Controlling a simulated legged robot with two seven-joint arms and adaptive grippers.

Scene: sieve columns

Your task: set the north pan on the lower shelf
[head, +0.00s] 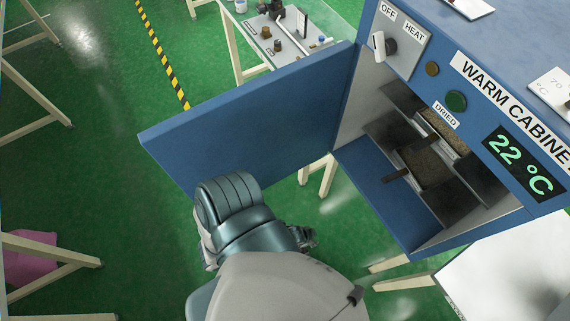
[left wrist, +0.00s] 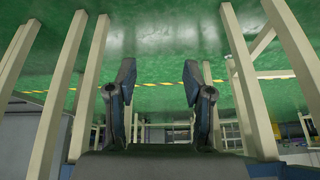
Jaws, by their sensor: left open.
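Inside the open blue warm cabinet (head: 451,240), a dark pan with brown grainy contents (head: 428,172) sits toward the front, with a short dark handle to its left. A second pan with similar contents (head: 445,128) lies behind it. I cannot tell which is the north pan, or make out the shelf levels. My left gripper (left wrist: 159,80) is open and empty in the left wrist view, facing green floor and table legs, with no pan between its fingers. One arm of mine fills the bottom middle of the head view, outside the cabinet's open door. My right gripper is not seen.
The blue cabinet door (head: 250,120) stands open to the left, above my arm. A side table with instruments (head: 285,35) is behind it. A white-topped table (head: 515,275) is at the lower right. Green floor on the left is mostly clear.

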